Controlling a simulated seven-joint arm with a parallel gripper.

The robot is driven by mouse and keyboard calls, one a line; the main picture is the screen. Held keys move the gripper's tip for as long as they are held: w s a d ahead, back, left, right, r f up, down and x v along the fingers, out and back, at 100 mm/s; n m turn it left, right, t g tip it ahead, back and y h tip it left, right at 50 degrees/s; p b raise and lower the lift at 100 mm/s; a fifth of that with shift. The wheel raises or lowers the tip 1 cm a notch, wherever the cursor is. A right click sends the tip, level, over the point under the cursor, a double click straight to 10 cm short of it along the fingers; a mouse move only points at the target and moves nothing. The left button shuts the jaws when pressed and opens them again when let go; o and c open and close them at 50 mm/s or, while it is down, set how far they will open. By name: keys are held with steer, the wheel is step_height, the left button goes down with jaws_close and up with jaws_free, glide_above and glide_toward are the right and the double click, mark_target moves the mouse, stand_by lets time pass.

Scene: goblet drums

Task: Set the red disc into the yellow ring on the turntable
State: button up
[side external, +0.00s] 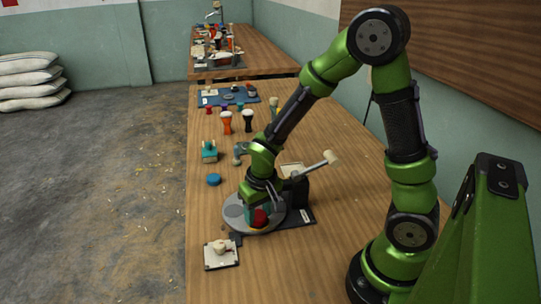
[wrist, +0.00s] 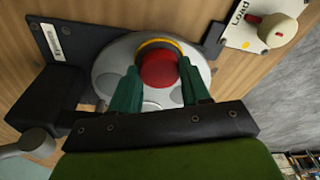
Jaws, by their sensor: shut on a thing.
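The red disc (wrist: 159,70) sits between the green fingertips of my gripper (wrist: 158,84) in the wrist view, and the fingers are shut on it. The yellow ring (wrist: 156,43) shows as an arc just beyond the disc, on the grey turntable (wrist: 107,66). The disc overlaps part of the ring in this view, and I cannot tell whether it is seated or held above it. In the side view my gripper (side external: 263,203) is low over the turntable (side external: 239,222), with the red disc (side external: 260,218) at the fingertips.
A white card marked "Load" (wrist: 236,37) with a knob (wrist: 276,30) lies beside the turntable. A lever with a pale handle (side external: 330,157) stands behind it. A blue disc (side external: 214,179) and a teal block (side external: 209,152) are at the left edge. Goblet drums (side external: 227,122) stand farther back.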

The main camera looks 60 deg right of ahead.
mark_target(262, 220)
steer(key=shift+f, duration=0.65)
steer(key=o, duration=1)
steer(key=r, duration=0.4)
steer(key=s+r, duration=0.1)
steer(key=r, duration=0.8)
steer(key=shift+s+a, duration=0.3)
steer(key=shift+a, duration=0.05)
steer(key=s+a+r+t+y, duration=0.1)
steer(key=s+r+t, duration=0.1)
steer(key=r, duration=0.1)
steer(key=s+a+r+t, duration=0.1)
steer(key=s+r, duration=0.2)
steer(key=s+a+r+t+y, duration=0.1)
steer(key=s+r+t, duration=0.1)
steer(key=s+r, duration=0.1)
steer(key=shift+s+a+r+t+y, duration=0.1)
steer(key=shift+a+r+t+y, duration=0.15)
steer(key=shift+r+t+y, duration=0.05)
